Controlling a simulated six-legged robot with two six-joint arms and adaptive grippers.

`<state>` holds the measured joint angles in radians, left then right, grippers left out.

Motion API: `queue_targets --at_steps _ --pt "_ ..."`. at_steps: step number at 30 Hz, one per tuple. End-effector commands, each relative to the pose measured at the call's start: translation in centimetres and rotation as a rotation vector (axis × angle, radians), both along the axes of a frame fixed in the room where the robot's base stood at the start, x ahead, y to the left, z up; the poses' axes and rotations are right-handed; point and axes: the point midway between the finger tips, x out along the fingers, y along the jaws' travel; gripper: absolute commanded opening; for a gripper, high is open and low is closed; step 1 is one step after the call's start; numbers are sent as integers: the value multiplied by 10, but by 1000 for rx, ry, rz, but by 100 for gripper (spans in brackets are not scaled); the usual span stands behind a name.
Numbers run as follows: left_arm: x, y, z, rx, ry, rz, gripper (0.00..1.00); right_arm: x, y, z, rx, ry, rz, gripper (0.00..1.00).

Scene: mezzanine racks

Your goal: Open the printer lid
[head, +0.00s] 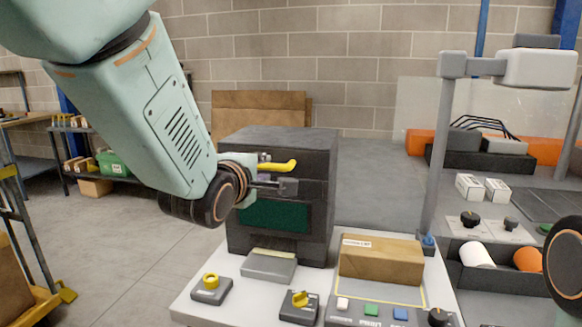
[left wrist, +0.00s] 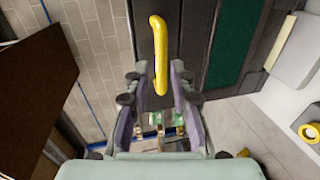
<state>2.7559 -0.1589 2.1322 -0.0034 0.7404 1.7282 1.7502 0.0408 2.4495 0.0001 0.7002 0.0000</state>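The printer (head: 285,222) is a dark grey box with a dark green front panel, standing on the light bench. Its lid (head: 285,139) looks closed on top. A yellow handle (head: 284,166) sticks out near the upper front; it also shows in the left wrist view (left wrist: 158,45). My left gripper (head: 272,174) is in front of the printer at handle height. In the left wrist view its fingers (left wrist: 161,75) stand apart on either side of the handle's near end, with gaps showing. My right gripper is not in view.
A cardboard box (head: 380,262) sits on the bench right of the printer, behind a button panel (head: 385,314). Small boxes with yellow knobs (head: 211,289) stand in front. A grey post (head: 440,150) rises at right. Open floor lies left.

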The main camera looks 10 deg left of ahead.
Motion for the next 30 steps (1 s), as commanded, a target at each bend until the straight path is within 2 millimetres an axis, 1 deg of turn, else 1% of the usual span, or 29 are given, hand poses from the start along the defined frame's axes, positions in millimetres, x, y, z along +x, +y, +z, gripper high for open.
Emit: queue_targets --at_steps 1,6,10,15,23,30 --pt "9 0 -3 -2 0 0 24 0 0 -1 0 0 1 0" --pt "33 -1 -8 0 0 -2 24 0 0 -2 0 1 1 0" --pt "45 -1 -11 1 1 -2 24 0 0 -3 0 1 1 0" --pt "53 -1 -12 0 0 -3 24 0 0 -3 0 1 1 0" --pt "54 -2 -12 1 1 -3 24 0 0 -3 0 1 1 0" --pt "53 -2 -12 2 1 -4 3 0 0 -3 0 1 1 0"
